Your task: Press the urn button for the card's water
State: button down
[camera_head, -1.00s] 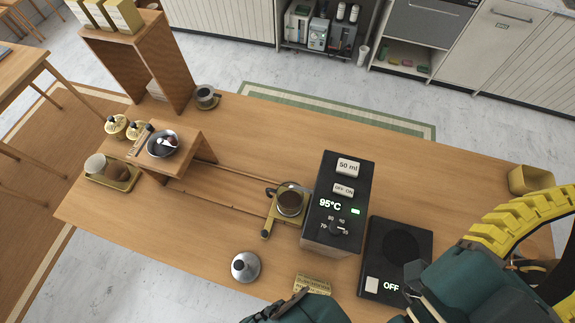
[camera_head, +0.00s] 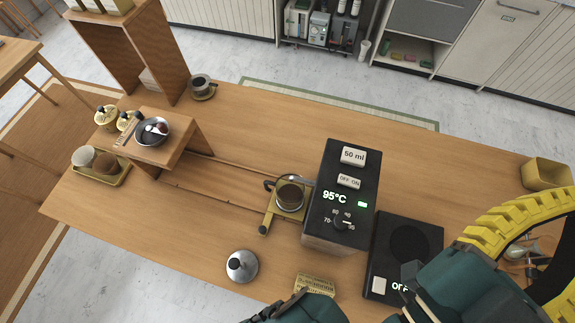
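Teal links of my arm show along the bottom edge, partly beside the card. My gripper's fingers cannot be made out, and nothing of mine touches the urn's buttons.
A glass vessel with dark contents (camera_head: 289,195) stands left of the urn on a yellowish holder. A black scale (camera_head: 380,262) is right of it. A silver domed lid (camera_head: 241,266) is front left. A wooden stand (camera_head: 185,143) holds a bowl. A yellow bin (camera_head: 546,172) is far right.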

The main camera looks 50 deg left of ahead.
notch_tip(320, 180, down, 27)
jog(key=b, duration=2.2)
jog(key=shift+b, duration=0.4)
dwell(0.4)
dwell(1.7)
